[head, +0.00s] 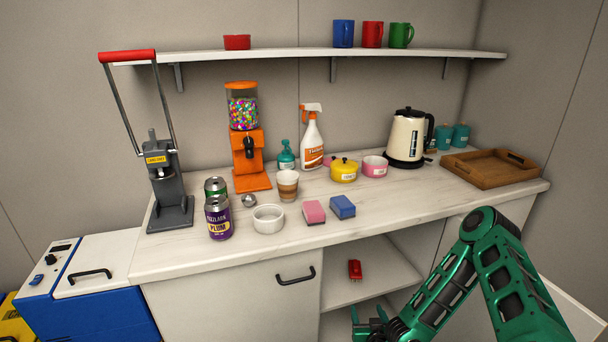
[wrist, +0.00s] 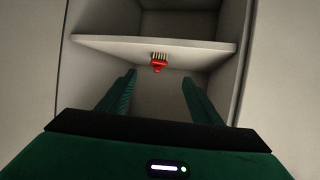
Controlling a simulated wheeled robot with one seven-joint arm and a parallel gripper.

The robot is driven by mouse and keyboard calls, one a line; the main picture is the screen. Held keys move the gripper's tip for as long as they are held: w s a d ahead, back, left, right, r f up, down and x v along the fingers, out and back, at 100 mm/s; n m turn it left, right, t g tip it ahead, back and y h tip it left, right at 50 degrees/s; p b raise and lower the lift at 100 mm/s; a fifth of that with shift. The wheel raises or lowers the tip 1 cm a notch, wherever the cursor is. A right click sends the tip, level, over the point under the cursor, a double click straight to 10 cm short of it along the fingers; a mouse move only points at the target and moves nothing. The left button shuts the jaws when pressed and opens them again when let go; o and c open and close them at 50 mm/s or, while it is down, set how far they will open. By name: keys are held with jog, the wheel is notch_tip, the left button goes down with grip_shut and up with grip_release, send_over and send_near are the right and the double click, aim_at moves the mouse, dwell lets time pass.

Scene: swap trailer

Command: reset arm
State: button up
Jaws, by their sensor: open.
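My green arm reaches in from the lower right of the head view, bent at the elbow. My gripper (head: 362,322) is low in front of the open shelves under the counter. In the wrist view my gripper (wrist: 158,85) shows two green fingers spread apart with nothing between them. A red brush-like object (head: 355,269) lies on the upper open shelf (head: 375,258). It also shows in the wrist view (wrist: 158,63), beyond the fingertips and apart from them, with pale bristles.
The counter (head: 260,253) above holds cans (head: 218,217), a white bowl (head: 268,218), sponges (head: 342,207), a kettle (head: 408,138) and a wooden tray (head: 490,168). A cabinet door with a black handle (head: 295,276) is left of the shelves. A blue cooler (head: 100,312) stands at far left.

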jog(key=w+d+r+n+g, duration=0.2)
jog(key=d+r+n+g, duration=0.15)
jog(key=d+r, duration=0.6)
jog(key=s+d+r+m+g+h, duration=0.1)
jog(key=s+d+r+g, duration=0.1)
jog(key=s+d+r, duration=0.3)
jog(key=s+d+r+m+g+h, duration=0.1)
jog(key=s+d+r+m+g, duration=0.15)
jog(key=d+r, duration=0.4)
jog(key=s+d+r+m+g, duration=0.3)
jog(key=s+r, duration=0.9)
jog(key=s, duration=0.2)
jog(key=s+a+r+m+g+y, duration=0.1)
jog(key=s+a+r, duration=0.1)
jog(key=s, duration=0.6)
jog(key=s+a+r+m+g+y, duration=0.1)
jog(key=s+r+m, duration=0.1)
jog(key=s+r, duration=0.3)
jog(key=s, duration=0.4)
jog(key=shift+s+a+g, duration=0.25)
jog(key=shift+a+g, duration=0.05)
jog(key=shift+a, duration=0.05)
jog(key=shift+r, duration=0.1)
